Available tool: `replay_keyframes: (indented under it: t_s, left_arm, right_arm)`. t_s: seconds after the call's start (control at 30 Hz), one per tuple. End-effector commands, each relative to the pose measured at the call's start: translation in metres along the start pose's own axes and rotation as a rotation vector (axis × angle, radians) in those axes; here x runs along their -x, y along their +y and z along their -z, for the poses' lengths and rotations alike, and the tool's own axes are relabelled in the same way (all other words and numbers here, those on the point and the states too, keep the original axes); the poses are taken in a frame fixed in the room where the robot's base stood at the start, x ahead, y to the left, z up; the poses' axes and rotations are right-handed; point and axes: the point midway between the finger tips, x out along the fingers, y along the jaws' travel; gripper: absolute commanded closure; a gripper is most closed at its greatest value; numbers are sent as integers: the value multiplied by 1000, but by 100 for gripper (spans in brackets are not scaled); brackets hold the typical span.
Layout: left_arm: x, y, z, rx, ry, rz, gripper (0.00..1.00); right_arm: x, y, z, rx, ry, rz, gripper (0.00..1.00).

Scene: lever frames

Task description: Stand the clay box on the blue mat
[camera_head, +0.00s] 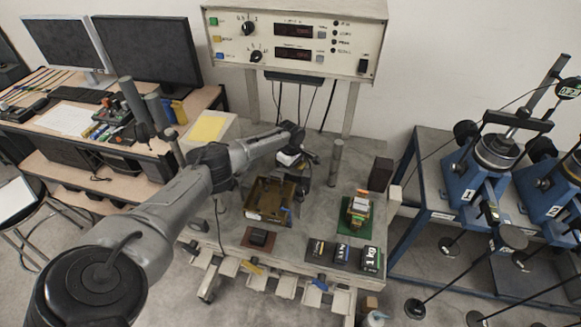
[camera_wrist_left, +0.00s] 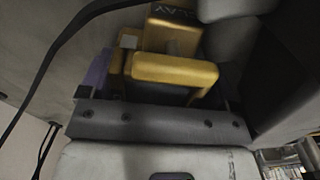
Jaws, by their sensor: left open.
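My left arm reaches in from the lower left of the head view, and its gripper (camera_head: 302,184) is low at the bench, by the right side of a brown tray-like thing. In the left wrist view the left gripper (camera_wrist_left: 152,95) is open. A yellow box (camera_wrist_left: 180,34) with part of a word like "CLAY" lies beyond the jaws, and a yellow block-like part (camera_wrist_left: 174,70) is between them. I cannot tell whether these are one thing. A blue-violet patch (camera_wrist_left: 97,70), possibly the blue mat, shows left of it. My right gripper is not in view.
The brown tray-like thing (camera_head: 251,201) sits mid-bench. A red mat (camera_head: 247,239) holds a dark block, and a green mat (camera_head: 342,226) holds a stack. Several dark labelled blocks (camera_head: 343,252) line the front edge. A grey post (camera_head: 336,160) and dark block (camera_head: 380,174) stand behind.

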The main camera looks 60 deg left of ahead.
Motion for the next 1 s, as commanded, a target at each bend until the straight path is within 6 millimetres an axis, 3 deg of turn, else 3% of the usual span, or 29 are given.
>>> replay_keyframes:
  t_s: [0.27,0.8,1.0]
  left_arm:
    - [9,1,1,0,0,-3,17]
    - [103,1,1,1,-2,-6,17]
    - [126,1,1,1,-2,-4,17]
  right_arm:
    - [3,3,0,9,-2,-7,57]
    - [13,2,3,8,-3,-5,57]
    - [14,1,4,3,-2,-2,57]
